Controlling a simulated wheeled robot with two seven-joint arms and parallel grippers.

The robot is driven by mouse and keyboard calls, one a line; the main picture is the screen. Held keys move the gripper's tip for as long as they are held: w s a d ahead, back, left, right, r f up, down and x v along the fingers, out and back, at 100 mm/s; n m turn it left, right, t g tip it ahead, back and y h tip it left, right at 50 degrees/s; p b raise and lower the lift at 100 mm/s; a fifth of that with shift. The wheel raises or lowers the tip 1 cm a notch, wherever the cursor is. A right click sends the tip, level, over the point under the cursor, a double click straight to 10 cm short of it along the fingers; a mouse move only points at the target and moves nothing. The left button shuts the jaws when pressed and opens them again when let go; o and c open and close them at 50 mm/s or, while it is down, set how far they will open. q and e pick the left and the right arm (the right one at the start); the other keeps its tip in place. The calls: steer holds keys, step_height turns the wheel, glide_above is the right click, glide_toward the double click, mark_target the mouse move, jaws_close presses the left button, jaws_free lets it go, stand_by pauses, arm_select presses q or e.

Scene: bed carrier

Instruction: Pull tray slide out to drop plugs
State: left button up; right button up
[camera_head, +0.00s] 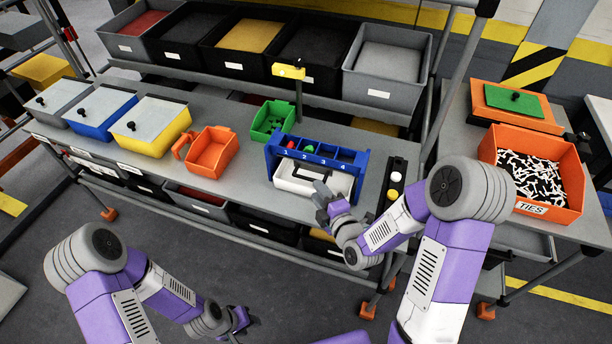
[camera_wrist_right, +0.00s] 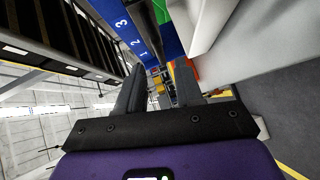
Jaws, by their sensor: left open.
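A blue frame (camera_head: 362,160) numbered 1 to 4 stands on the bench, with small red and green pieces in its left part. Under it is a white tray slide (camera_head: 287,183) with a black handle (camera_head: 310,168). My right gripper (camera_head: 322,192) is at the front right of the tray, close to it; I cannot tell whether they touch. In the right wrist view its fingers (camera_wrist_right: 160,70) are apart with nothing between them, and the blue frame (camera_wrist_right: 125,30) and a white surface (camera_wrist_right: 255,55) flank them. My left gripper (camera_head: 240,318) is open and low, in front of the bench.
An orange bin (camera_head: 212,152) and a green bin (camera_head: 270,120) stand left of the frame. A black strip with white and yellow round parts (camera_head: 394,180) lies to its right. An orange ties bin (camera_head: 548,211) is on the right bench. The floor in front is clear.

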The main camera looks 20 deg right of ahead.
mark_target(308, 178)
steer(key=shift+x, duration=3.5)
jaws_close()
